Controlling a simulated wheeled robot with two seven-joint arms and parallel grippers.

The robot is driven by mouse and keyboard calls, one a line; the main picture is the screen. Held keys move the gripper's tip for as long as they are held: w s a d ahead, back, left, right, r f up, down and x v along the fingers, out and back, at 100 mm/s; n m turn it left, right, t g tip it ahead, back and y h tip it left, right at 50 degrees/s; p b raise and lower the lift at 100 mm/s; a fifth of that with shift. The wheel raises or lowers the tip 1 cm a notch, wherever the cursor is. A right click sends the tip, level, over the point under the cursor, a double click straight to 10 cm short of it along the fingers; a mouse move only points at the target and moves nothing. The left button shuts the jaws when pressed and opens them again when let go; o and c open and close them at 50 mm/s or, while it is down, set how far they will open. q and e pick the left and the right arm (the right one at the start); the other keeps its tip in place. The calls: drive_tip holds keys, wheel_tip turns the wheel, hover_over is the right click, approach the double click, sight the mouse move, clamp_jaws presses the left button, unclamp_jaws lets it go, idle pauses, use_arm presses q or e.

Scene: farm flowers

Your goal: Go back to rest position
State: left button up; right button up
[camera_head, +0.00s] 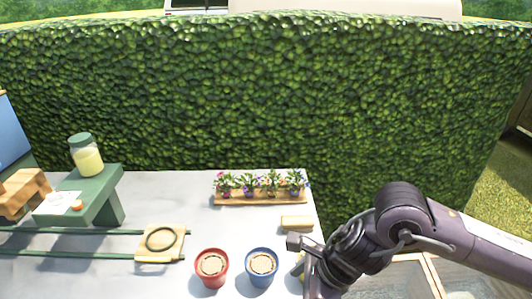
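My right arm comes in from the right, with its gripper (301,247) above the right edge of the white table (200,217). The gripper is small and seen from behind the wrist, so its opening is unclear. A yellowish thing shows partly just below it, and I cannot tell whether they touch. My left gripper is not in view. A red pot (212,282) and a blue pot (261,280) stand near the front of the table, both filled with soil-coloured material and without plants.
A wooden tray (260,200) with several flowers stands at the back. A tan block (297,223) lies near the right edge. A green stand (100,200) holds a jar (86,156). A tan square with a dark ring (173,255) lies by green rails. A hedge (260,90) rises behind.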

drive_tip(key=a+r+m+t+y, duration=0.3)
drive_tip(key=a+m, duration=0.4)
drive_tip(key=m, duration=0.1)
drive_tip(key=a+r+m+t+y, duration=0.2)
drive_tip(key=a+r+m, duration=0.1)
drive_tip(key=a+m, duration=0.4)
drive_tip(key=w+d+f+m+t+h, duration=0.1)
drive_tip(key=d+f+m+t+h, duration=0.15)
drive_tip(key=d+m, duration=0.7)
drive_tip(key=w+d+f+m+t+h, duration=0.15)
drive_tip(key=d+f+m+h, duration=0.35)
drive_tip(key=m, duration=0.8)
drive_tip(key=s+d+f+m+g+h, duration=0.3)
drive_tip(key=s+d+f+m+g, duration=0.45)
drive_tip(key=s+d+m, duration=0.5)
drive_tip(key=s+f+x, duration=0.1)
drive_tip(key=s+x, duration=0.3)
drive_tip(key=x, duration=1.1)
drive_tip(key=s+f+x, duration=0.1)
drive_tip(key=s+x, duration=0.2)
drive_tip(key=x, duration=1.2)
drive_tip(key=s+d+f+g, duration=0.1)
drive_tip(key=s+f, duration=0.7)
drive_tip(key=s, duration=0.2)
drive_tip(key=s+d+f, duration=0.2)
drive_tip(key=s+f, duration=0.7)
drive_tip(key=s, duration=0.1)
drive_tip(key=shift+d+f+g, duration=0.3)
drive_tip(key=shift+g, duration=0.05)
